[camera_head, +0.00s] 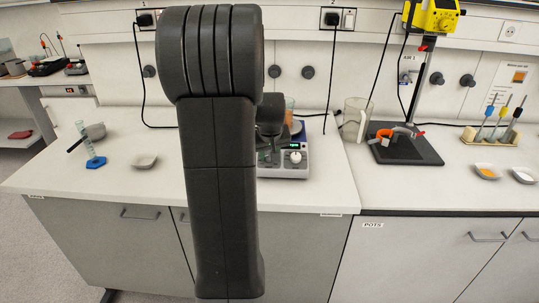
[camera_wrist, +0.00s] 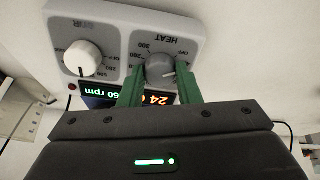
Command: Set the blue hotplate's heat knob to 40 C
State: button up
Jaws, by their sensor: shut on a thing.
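The hotplate (camera_head: 290,172) stands on the bench behind my arm, which hides its left part. In the wrist view its light grey front panel (camera_wrist: 112,35) appears upside down. The grey heat knob (camera_wrist: 160,66) sits between the two green fingers of my gripper (camera_wrist: 159,76), which is shut on it. A pale mark on the knob points toward the OFF side of the printed scale. The orange display (camera_wrist: 157,99) reads 24, with the rest partly covered by a finger. The white stir knob (camera_wrist: 82,58) is beside it, clear of the fingers.
A vessel of orange liquid (camera_head: 289,110) is on the hotplate, partly hidden. A clear beaker (camera_head: 354,119) stands to its right, then a black stand base (camera_head: 412,150). A small dish (camera_head: 144,161) and a blue-footed cylinder (camera_head: 95,163) are at left. The bench front is clear.

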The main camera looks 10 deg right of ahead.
jog(key=shift+m+b, duration=0.35)
jog(key=shift+m, duration=0.85)
jog(key=o, duration=1)
jog(key=shift+c, duration=0.2)
jog(key=v, duration=1.4)
jog(key=shift+a, duration=0.2)
jog(key=shift+w+f, duration=0.1)
jog(key=shift+f, duration=0.05)
jog(key=x, duration=1.3)
jog(key=shift+w+d+f, duration=0.1)
jog(key=shift+d+f, duration=0.15)
jog(key=shift+f, duration=0.05)
jog(key=shift+r, duration=0.15)
